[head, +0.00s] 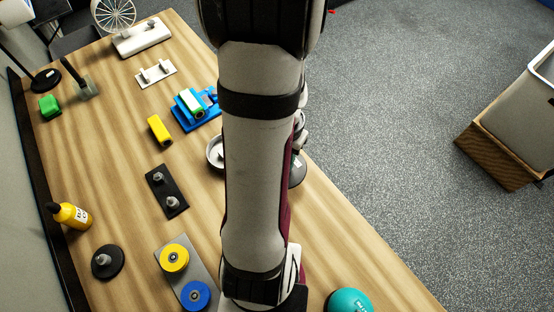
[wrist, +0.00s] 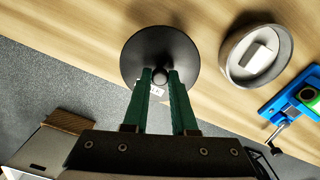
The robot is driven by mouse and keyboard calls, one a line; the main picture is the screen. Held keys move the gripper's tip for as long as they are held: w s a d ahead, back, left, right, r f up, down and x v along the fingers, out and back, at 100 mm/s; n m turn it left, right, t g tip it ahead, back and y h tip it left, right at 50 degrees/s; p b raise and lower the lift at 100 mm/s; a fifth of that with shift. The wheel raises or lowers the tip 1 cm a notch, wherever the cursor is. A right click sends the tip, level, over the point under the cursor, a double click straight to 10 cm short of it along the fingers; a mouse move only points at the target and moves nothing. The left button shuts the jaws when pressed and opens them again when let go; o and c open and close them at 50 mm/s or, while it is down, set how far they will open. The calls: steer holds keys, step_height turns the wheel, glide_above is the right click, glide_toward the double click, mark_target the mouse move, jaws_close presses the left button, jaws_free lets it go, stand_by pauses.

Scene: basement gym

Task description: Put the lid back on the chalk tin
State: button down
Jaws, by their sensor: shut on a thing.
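The lid is a dark round disc with a small knob on top. It shows in the wrist view (wrist: 158,45) and partly behind my arm in the head view (head: 298,174). My gripper (wrist: 160,76) has its green fingers shut on the lid's knob. The lid overlaps the table's edge in the wrist view; its height above the table is hard to tell. The chalk tin (wrist: 231,66) is a round grey open container with a white block inside, apart from the lid, to its right in the wrist view. My arm partly hides the tin in the head view (head: 213,153).
A blue fixture (head: 197,118) with a green-and-white block is near the tin. A yellow block (head: 159,130), a black plate with knobs (head: 167,191) and another black disc with a knob (head: 108,262) lie left. A teal ball (head: 348,301) is at the front.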

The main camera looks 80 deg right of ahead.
steer(key=s+a+r, duration=0.5)
steer(key=s+r, duration=0.1)
steer(key=s, duration=0.3)
steer(key=w+d+n, duration=0.1)
steer(key=w+d, duration=0.1)
steer(key=w+d+n, duration=0.1)
steer(key=w+d, duration=0.1)
steer(key=w, duration=0.1)
steer(key=shift+w+d, duration=0.15)
steer(key=shift+d, duration=0.25)
steer(key=w+d, duration=0.1)
steer(key=w, duration=0.1)
steer(key=w+d+n, duration=0.1)
steer(key=w, duration=0.2)
steer(key=w+d+n, duration=0.1)
steer(key=w, duration=0.1)
steer(key=shift+w+d+f, duration=0.15)
steer(key=shift+w+d, duration=0.1)
steer(key=shift+w, duration=0.15)
steer(key=w+n, duration=0.3)
steer(key=w, duration=0.8)
steer(key=shift+w+d+f, duration=0.1)
steer(key=shift+d+f, duration=0.1)
steer(key=shift+f, duration=1.55)
steer(key=shift+w+d+f, duration=0.1)
steer(key=shift+d+f, duration=0.05)
steer(key=shift+f, duration=1.55)
steer(key=shift+f, duration=0.15)
